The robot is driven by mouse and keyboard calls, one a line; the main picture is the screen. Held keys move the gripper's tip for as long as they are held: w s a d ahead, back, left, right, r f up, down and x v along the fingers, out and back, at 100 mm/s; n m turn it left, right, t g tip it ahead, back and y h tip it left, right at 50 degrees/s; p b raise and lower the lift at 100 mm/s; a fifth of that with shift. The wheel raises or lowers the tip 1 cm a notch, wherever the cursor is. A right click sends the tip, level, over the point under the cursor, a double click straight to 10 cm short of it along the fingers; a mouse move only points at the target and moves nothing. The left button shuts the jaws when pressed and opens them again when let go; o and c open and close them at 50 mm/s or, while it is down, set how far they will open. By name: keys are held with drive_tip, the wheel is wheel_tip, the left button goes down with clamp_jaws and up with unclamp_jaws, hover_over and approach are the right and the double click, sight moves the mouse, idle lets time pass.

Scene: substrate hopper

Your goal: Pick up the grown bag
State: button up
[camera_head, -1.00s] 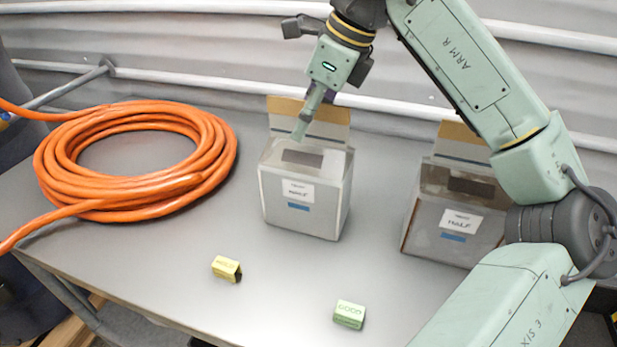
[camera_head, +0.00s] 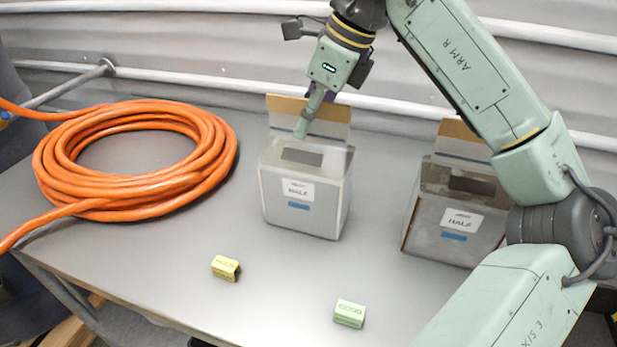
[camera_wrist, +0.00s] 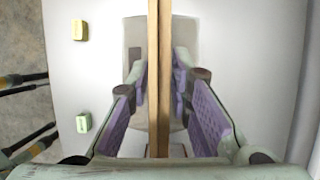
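Two grey, box-like bags with tall, tan-topped flaps and white labels reading HALF stand on the table. The left bag (camera_head: 300,205) is upright in the middle, and the right bag (camera_head: 440,225) is partly behind my arm. My gripper (camera_head: 302,128) is over the left bag, with one finger in front of its raised flap (camera_head: 337,115). In the wrist view my gripper (camera_wrist: 163,70) is open, its purple-padded fingers on either side of the upright flap (camera_wrist: 159,100). Whether the pads touch it I cannot tell. The left bag's body (camera_wrist: 134,38) shows below.
A coiled orange hose (camera_head: 135,205) lies at the left of the table (camera_head: 130,260). A small yellow block (camera_head: 226,268) and a green block (camera_head: 349,313) lie near the front. The corrugated wall with white rails is close behind the bags.

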clamp_jaws()
idle(0.3)
drive_tip(key=shift+r, duration=0.15)
